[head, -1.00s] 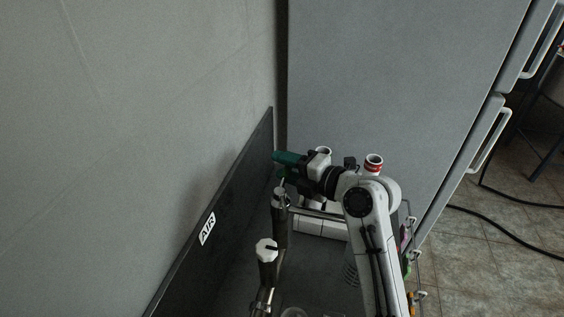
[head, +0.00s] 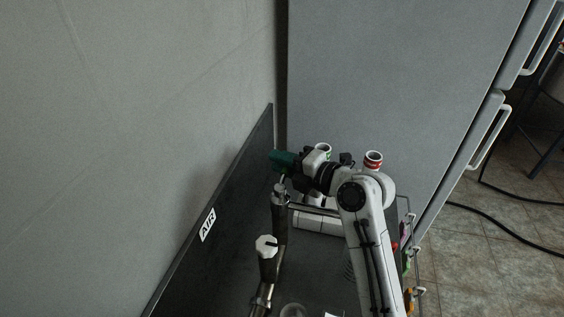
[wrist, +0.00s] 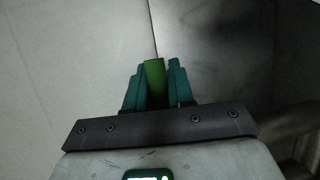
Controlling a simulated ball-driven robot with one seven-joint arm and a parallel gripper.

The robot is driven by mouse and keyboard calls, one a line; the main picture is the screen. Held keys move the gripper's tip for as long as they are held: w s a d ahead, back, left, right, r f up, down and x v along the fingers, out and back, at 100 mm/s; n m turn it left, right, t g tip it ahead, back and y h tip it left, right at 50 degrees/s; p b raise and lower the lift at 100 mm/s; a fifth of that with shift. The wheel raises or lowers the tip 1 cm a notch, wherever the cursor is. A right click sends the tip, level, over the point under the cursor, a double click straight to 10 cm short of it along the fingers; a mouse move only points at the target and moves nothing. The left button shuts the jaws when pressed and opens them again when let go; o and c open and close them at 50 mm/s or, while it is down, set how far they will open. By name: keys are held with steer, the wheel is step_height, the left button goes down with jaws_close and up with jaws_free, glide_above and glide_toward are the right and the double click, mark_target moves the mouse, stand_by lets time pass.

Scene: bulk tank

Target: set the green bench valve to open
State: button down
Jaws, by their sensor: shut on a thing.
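The green bench valve handle (wrist: 154,84) shows as a bright green bar between the two teal fingers in the wrist view. My gripper (wrist: 154,88) is shut on it, one finger on each side. In the head view my gripper (head: 283,161) is at the top of a metal post (head: 280,205), near the far end of the dark back panel. There the fingers hide the handle, so its exact angle cannot be told.
A second post with a white knob (head: 266,246) stands nearer on the bench. An AIR label (head: 208,225) is on the dark panel (head: 228,195). A grey cabinet (head: 400,80) rises behind.

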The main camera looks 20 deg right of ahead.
steer(key=shift+f, duration=0.1)
steer(key=shift+s+d+m+t+h+b, duration=0.1)
steer(key=shift+s+d+m+t+h, duration=0.15)
steer(key=shift+m+h, duration=0.35)
steer(key=shift+s+d+m+t+h+b, duration=0.1)
steer(key=shift+d+m+t+h, duration=0.1)
steer(key=shift+d+m+h, duration=0.35)
steer(key=shift+s+d+m+t+h+b, duration=0.1)
steer(key=shift+s+m+t+h, duration=0.15)
steer(key=shift+m+h, duration=0.35)
steer(key=c, duration=1.1)
jaws_free()
steer(key=b+v, duration=0.1)
steer(key=v, duration=0.9)
steer(key=shift+s+b, duration=0.3)
steer(key=shift+s, duration=0.1)
